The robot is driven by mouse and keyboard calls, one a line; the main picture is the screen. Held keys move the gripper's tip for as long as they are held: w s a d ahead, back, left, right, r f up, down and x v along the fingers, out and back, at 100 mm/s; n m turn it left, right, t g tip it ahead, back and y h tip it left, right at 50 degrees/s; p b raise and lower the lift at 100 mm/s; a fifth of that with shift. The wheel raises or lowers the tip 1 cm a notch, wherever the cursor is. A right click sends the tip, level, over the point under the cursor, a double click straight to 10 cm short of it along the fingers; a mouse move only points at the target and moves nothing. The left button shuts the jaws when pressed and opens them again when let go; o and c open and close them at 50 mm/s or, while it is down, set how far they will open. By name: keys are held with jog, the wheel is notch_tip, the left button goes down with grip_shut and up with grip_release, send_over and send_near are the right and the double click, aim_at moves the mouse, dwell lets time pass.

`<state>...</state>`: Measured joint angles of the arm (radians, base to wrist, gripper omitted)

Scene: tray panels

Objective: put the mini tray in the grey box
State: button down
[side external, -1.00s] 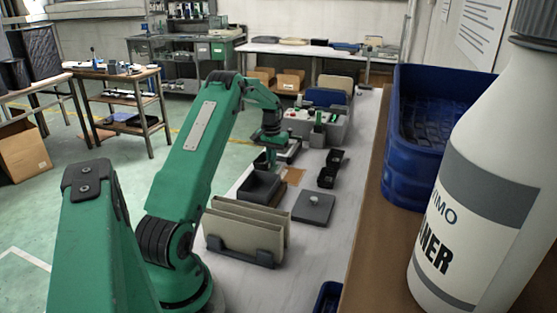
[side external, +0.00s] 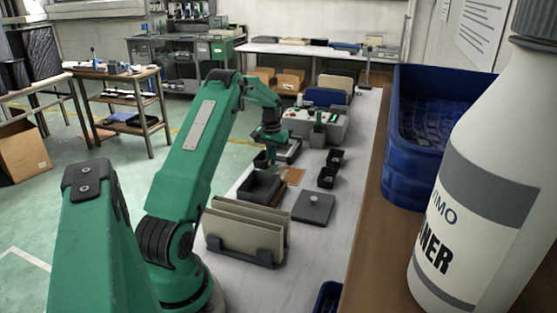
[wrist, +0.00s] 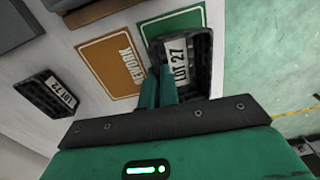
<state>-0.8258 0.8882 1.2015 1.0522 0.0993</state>
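A black mini tray with a "LOT 27" label (wrist: 190,68) is beside my gripper's green fingers (wrist: 158,88) in the wrist view. The fingers are close together at its left wall and appear shut on it. In the side view, my gripper (side external: 268,158) is beyond the open dark grey box (side external: 254,190), with a small dark shape at its fingers. The box looks empty, though its inside is only partly visible. Another labelled black mini tray (wrist: 50,93) lies on the table in the wrist view. Two black trays (side external: 327,178) stand right of the box.
An orange-brown card (wrist: 108,62) and a green card (wrist: 172,22) lie flat beside the held tray. A file rack with beige folders (side external: 245,232) stands in front of the box. A flat grey lid with a knob (side external: 315,208) lies to the right. A grey control box (side external: 325,125) is behind.

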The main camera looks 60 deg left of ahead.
jog(key=shift+r, duration=0.25)
jog(key=shift+r, duration=0.7)
jog(key=shift+r, duration=0.45)
jog(key=shift+w+d, duration=0.1)
